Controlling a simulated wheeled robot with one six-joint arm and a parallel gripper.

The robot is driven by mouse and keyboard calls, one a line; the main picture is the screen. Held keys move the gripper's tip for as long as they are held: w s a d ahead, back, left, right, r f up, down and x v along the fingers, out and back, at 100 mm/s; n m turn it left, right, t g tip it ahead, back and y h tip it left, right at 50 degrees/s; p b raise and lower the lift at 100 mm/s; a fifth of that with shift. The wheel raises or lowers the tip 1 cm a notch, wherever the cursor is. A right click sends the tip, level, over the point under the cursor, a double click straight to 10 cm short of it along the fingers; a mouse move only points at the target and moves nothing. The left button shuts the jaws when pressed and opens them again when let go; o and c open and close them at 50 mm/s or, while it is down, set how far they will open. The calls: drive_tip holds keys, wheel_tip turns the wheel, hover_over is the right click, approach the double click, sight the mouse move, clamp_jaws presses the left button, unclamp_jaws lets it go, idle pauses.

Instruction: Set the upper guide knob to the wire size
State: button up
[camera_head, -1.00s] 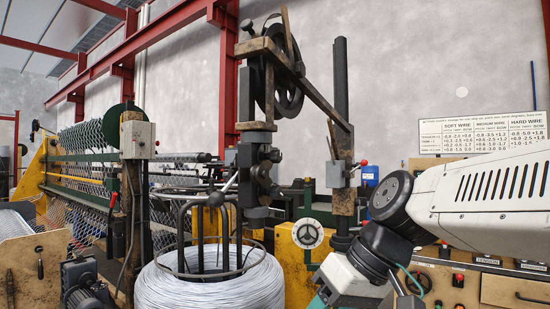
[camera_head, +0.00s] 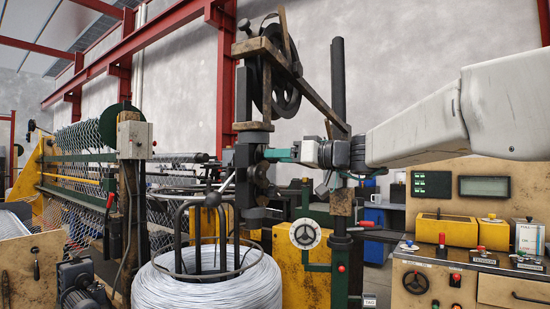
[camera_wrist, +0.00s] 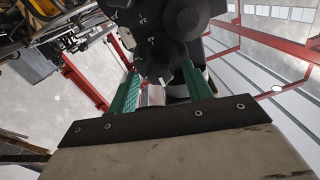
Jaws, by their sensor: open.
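The dark guide head (camera_head: 250,155) stands on the post above the wire coil. In the wrist view a dark round knob (camera_wrist: 160,52) with small white marks around it faces me; I cannot read the marks. My gripper (camera_head: 277,155) reaches in from the right at the guide head's height, pointing left. Its two green fingers (camera_wrist: 160,73) are apart, one on each side of the knob's lower part. I see nothing held. Whether the fingers touch the knob is unclear. In the head view the fingertips and guide head hide the knob.
A large wire coil (camera_head: 212,285) stands below. A dark vertical post (camera_head: 340,90) stands close to my wrist. A control desk (camera_head: 440,275) with buttons is at right.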

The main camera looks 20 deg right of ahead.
drive_tip(key=shift+x, duration=0.95)
drive_tip(key=c, duration=1)
drive_tip(key=shift+o, duration=0.2)
